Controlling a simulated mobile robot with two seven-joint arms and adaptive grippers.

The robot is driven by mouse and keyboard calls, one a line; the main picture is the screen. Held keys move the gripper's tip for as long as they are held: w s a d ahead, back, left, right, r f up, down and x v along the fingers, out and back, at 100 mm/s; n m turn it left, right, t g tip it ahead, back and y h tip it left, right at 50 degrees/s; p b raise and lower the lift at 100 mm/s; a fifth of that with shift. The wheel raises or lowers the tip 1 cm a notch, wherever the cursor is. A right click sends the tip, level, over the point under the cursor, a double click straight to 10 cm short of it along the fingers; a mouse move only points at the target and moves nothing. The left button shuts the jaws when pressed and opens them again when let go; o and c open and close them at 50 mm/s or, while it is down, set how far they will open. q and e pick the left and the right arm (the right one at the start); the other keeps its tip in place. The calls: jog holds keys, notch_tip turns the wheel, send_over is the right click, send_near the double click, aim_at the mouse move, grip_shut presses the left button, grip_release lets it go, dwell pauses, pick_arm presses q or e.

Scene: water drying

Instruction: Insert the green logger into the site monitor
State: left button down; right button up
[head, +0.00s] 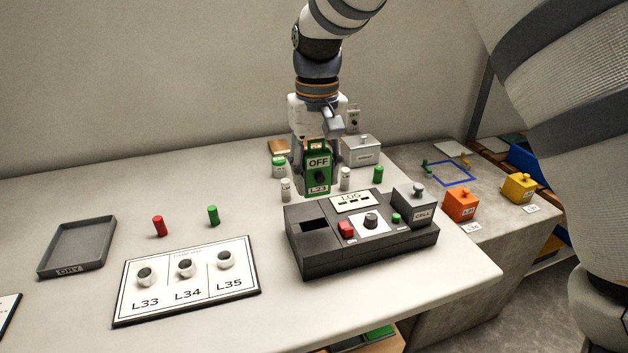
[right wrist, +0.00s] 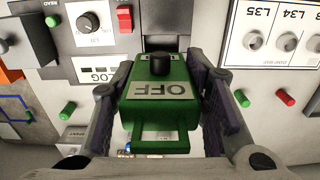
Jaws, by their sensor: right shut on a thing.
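The green logger (head: 317,172) has a black knob, an "OFF" label and an "L23" label. My right gripper (head: 314,160) is shut on it and holds it upright above the table, just behind the site monitor. In the right wrist view the logger (right wrist: 158,105) sits between both fingers of the gripper (right wrist: 160,98). The site monitor (head: 330,262) is a dark box with a "LOG" display, a red button, a knob, a green button and a grey "CELL" block. Its rectangular slot (head: 313,226) at the left looks empty. My left gripper is not in view.
A white card (head: 187,307) with L33, L34 and L35 holders lies left of the monitor. Orange (head: 460,204) and yellow (head: 519,187) boxes stand on the right-hand surface.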

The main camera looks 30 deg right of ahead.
jog(key=shift+w+a+r, duration=0.1)
jog(key=shift+w, duration=0.15)
jog(key=shift+s, duration=0.1)
jog(key=shift+f, duration=3.3)
jog(key=shift+r, duration=0.1)
